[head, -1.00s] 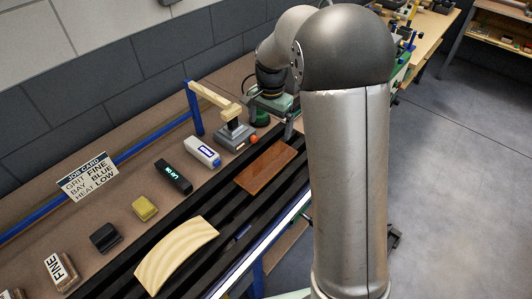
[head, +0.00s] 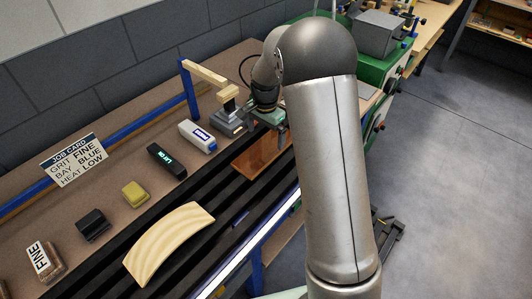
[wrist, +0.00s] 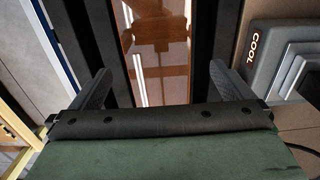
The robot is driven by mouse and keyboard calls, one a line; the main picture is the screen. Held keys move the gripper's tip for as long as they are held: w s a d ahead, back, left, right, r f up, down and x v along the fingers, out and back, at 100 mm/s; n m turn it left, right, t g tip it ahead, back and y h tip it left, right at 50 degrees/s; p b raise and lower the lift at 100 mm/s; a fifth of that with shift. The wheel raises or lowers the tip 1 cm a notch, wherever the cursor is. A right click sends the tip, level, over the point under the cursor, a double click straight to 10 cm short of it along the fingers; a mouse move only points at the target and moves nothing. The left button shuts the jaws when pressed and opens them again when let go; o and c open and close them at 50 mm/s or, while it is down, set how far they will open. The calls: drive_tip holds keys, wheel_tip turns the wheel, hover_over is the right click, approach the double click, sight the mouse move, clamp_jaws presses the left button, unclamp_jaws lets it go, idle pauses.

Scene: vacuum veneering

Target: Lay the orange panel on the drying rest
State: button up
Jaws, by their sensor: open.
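The glossy orange-brown panel (head: 258,155) lies flat on dark slats (head: 180,222) in the head view, partly hidden by my gripper at its far end. In the wrist view the panel (wrist: 155,45) runs up the picture between my fingers, with bright reflections on it. My gripper (wrist: 162,85) is open and empty, one finger on each side of the panel; I cannot tell its exact height above it. Which part is the drying rest is not marked in these views.
A pale curved wood piece (head: 168,242) lies on the slats nearer the camera. A grey block marked COOL (wrist: 268,50) stands right of the gripper in the wrist view. A blue post with a wooden arm (head: 205,75), a white device (head: 197,136) and a job card (head: 73,160) stand behind.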

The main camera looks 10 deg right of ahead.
sight(266, 148)
wheel_tip(266, 148, down, 5)
drive_tip(key=b, duration=0.2)
drive_tip(key=shift+s+f+b, duration=0.1)
drive_tip(key=shift+s+b, duration=0.05)
drive_tip(key=shift+b, duration=0.25)
drive_tip(key=c, duration=1)
drive_tip(key=shift+r, duration=0.2)
wheel_tip(266, 148, up, 4)
drive_tip(key=p, duration=0.2)
drive_tip(key=shift+s+p, duration=0.15)
drive_tip(key=shift+p, duration=0.2)
drive_tip(key=s+a+r+p, duration=0.2)
drive_tip(key=s+r, duration=0.6)
drive_tip(key=s, duration=0.5)
drive_tip(key=shift+s+r+p, duration=0.35)
drive_tip(key=shift+r+p, duration=0.05)
